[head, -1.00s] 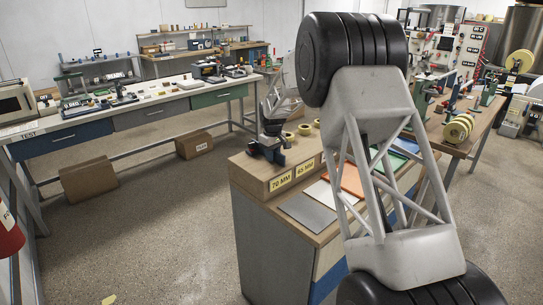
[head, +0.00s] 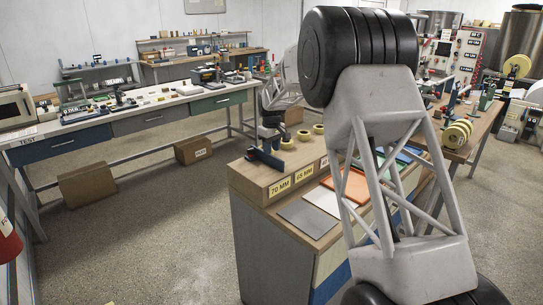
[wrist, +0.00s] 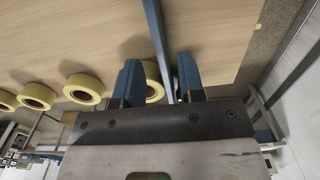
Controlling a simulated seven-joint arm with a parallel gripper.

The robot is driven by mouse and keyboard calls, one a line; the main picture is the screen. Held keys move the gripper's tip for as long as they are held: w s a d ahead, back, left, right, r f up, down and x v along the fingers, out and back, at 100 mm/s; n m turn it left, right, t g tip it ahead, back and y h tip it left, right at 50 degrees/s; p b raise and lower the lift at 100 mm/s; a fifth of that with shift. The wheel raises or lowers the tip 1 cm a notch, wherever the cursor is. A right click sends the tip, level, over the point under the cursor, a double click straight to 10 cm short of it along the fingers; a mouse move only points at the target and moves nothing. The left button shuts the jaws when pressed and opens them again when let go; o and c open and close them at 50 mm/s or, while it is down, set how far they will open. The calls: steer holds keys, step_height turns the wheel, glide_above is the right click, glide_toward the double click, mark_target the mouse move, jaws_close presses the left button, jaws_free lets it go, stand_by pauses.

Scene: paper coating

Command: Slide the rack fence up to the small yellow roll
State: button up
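The rack fence (head: 265,157) is a blue bar at the left end of the roll rack (head: 262,180) in the head view. In the wrist view, the fence (wrist: 154,35) runs down between the fingers of my gripper (wrist: 159,88). The blue fingers are apart, with a gap on the left of the bar and a narrower one on the right. The nearest small yellow roll (wrist: 153,88) is partly hidden by the left finger, just left of the fence. I cannot tell whether they touch. My gripper (head: 271,138) is above the rack's far side in the head view.
More yellow rolls (wrist: 83,88) lie in a row to the left in the wrist view. Coloured sheets (head: 350,185) lie on the cabinet top right of the rack. The wood right of the fence is bare in the wrist view.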

steer(key=shift+r, duration=0.95)
steer(key=shift+s+d+r, duration=0.15)
steer(key=shift+s+r, duration=0.05)
steer(key=s+d+r+m, duration=0.1)
steer(key=s+d+r, duration=0.4)
steer(key=s, duration=0.5)
steer(key=s+d+r+m+t, duration=0.15)
steer(key=s+d+r, duration=0.3)
steer(key=s, duration=0.45)
steer(key=s+d+r+m, duration=0.2)
steer(key=s+d+r, duration=0.3)
steer(key=s, duration=0.5)
steer(key=s+d+f+m, duration=0.1)
steer(key=s+d+f, duration=0.1)
steer(key=s, duration=1)
steer(key=s+d+f+m, duration=0.2)
steer(key=s+d, duration=0.1)
steer(key=s, duration=0.9)
steer(key=s+d+f+m+t, duration=0.1)
steer(key=s+d+f, duration=0.1)
steer(key=s, duration=1)
steer(key=shift+d+f+m, duration=0.3)
steer(key=shift+f+m, duration=0.05)
steer(key=shift+f, duration=0.05)
